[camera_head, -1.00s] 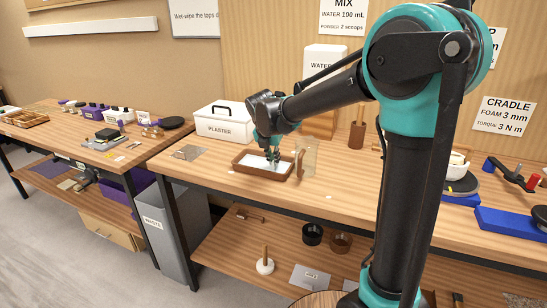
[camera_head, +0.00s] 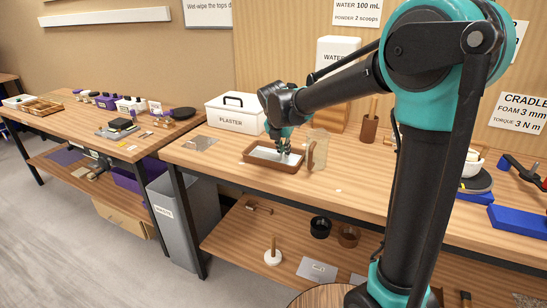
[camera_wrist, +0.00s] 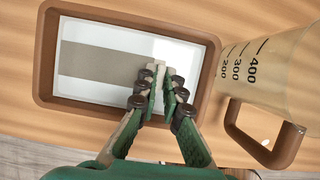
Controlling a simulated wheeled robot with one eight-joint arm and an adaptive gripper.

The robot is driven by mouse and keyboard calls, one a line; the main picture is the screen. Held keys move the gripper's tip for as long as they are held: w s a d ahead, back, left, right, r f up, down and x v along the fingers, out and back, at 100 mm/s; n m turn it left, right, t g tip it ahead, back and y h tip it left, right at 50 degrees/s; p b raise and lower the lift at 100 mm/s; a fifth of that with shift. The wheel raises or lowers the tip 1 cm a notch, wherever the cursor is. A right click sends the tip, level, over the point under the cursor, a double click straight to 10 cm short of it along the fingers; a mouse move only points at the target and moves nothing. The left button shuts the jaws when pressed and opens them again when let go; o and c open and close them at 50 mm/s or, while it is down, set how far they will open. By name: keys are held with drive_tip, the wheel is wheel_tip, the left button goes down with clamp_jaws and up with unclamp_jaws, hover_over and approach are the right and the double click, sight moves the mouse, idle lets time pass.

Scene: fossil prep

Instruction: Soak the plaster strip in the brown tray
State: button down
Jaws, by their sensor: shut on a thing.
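The brown tray (camera_head: 262,164) sits on the right-hand bench and has a white interior. It also shows in the wrist view (camera_wrist: 45,60). A flat grey-beige strip (camera_wrist: 95,62), which looks like the plaster strip, lies lengthwise in the tray, from its left side to my fingers. My gripper (camera_wrist: 162,78) reaches down over the tray's right half and is shut on the strip's right end. The fingers hide that end. In the head view my gripper (camera_head: 284,150) is low inside the tray, and the strip is too small to make out there.
A clear measuring jug (camera_wrist: 285,75) with a brown handle stands close to the tray's right side. The white plaster box (camera_head: 232,117) is behind the tray to the left, and a grey sheet (camera_head: 200,142) lies left of it. The bench front is clear.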

drive_tip(key=shift+r, duration=3.05)
wheel_tip(320, 180, up, 5)
